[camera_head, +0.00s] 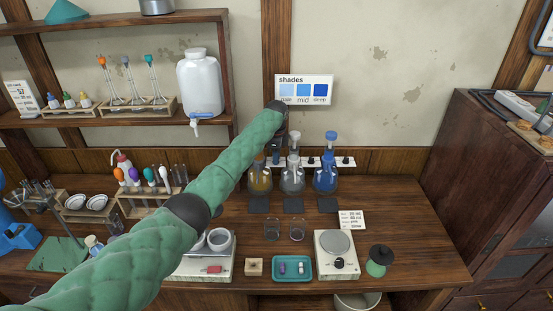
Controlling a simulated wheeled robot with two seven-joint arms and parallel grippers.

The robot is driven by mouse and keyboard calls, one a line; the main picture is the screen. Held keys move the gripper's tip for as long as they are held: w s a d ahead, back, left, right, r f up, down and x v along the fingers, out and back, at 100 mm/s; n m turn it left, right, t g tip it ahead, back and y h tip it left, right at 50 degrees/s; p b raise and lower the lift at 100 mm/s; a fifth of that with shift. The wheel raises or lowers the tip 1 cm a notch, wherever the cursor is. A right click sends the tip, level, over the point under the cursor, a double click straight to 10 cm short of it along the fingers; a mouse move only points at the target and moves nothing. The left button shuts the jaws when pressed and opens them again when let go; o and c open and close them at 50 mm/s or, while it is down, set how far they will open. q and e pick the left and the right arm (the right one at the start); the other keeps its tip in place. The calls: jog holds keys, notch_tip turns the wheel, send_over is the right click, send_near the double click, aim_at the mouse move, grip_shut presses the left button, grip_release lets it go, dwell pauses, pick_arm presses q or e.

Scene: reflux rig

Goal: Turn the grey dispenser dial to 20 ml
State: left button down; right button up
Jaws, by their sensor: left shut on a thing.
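Three dispenser bottles stand in a row at the back of the bench: an amber one (260,181), a grey one (292,182) with a pale top, and a blue one (326,178). Black dials show on white pieces behind them, one right of the grey bottle (310,161) and one right of the blue bottle (345,161). Their settings are too small to read. My left gripper (277,152) points down between the amber and grey bottle tops. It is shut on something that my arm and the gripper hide. My right gripper is not in view.
A shades sign (304,90) hangs behind the bottles. A small written card (351,220), two glass beakers (284,231), a teal tray (292,268) and a white scale (337,265) stand in front.

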pick_arm(q)
jog(key=shift+w+r, duration=0.15)
jog(key=shift+r, duration=0.25)
jog(key=c, duration=1.5)
grip_release()
jog(key=shift+o, duration=1)
jog(key=shift+f, duration=0.2)
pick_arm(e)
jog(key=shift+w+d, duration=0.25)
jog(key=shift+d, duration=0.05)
